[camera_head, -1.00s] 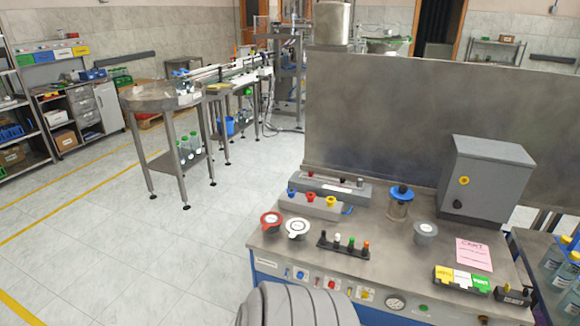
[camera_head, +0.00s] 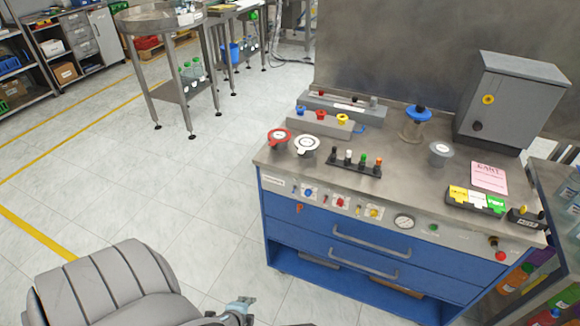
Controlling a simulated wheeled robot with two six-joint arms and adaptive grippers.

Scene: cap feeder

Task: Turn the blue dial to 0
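A small blue dial (camera_head: 308,192) on a pale plate sits at the left of the bench's front panel; its marks are too small to read. A red dial (camera_head: 341,202) and a yellow dial (camera_head: 375,212) are to its right on the same panel. Another blue knob (camera_head: 300,108) is on a grey block on the bench top. Part of my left gripper (camera_head: 240,306) shows at the bottom edge, below and left of the panel, apart from the bench. Its fingers are too small and cut off to judge. My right gripper is out of view.
The steel bench top (camera_head: 400,165) holds red and white round lids, a row of small coloured switches and a blue-topped jar (camera_head: 415,122). A gauge (camera_head: 404,221) is right of the dials. Blue drawers (camera_head: 350,245) with handles are below.

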